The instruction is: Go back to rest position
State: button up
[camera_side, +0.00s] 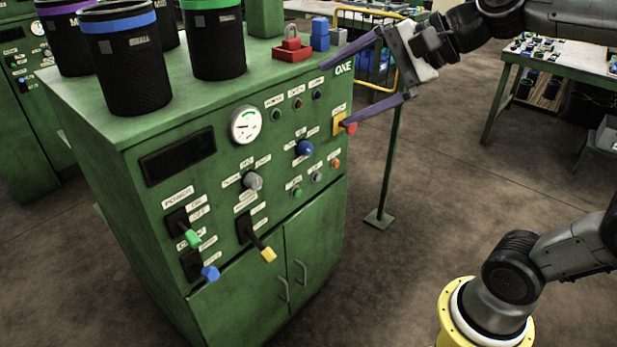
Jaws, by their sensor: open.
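My gripper (345,88) is at the upper right of the green cabinet (240,310). Its two long purple fingers are spread wide and hold nothing. The upper finger tip is near the cabinet's top front corner, by the OXE label. The lower finger tip is close to the red button (350,128) on its yellow plate at the panel's right edge. I cannot tell whether that tip touches the button.
Black sleeves with blue (125,70) and green (216,45) bands stand on the cabinet top. A red padlock-like block (292,51) and a blue one (320,35) sit near its back right. Levers and knobs stick out of the panel. A green-legged table (570,60) stands at the right.

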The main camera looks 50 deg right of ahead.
jog(key=s+d+f+n+g+h, duration=0.2)
jog(key=s+f+n, duration=0.5)
jog(key=n, duration=0.2)
jog(key=s+d+f+n+g+h, duration=0.2)
jog(key=s+f+n, duration=0.5)
jog(key=n, duration=0.2)
jog(key=shift+s+d+f+g, duration=0.2)
jog(key=shift+s+d+g, duration=0.1)
jog(key=shift+d, duration=0.05)
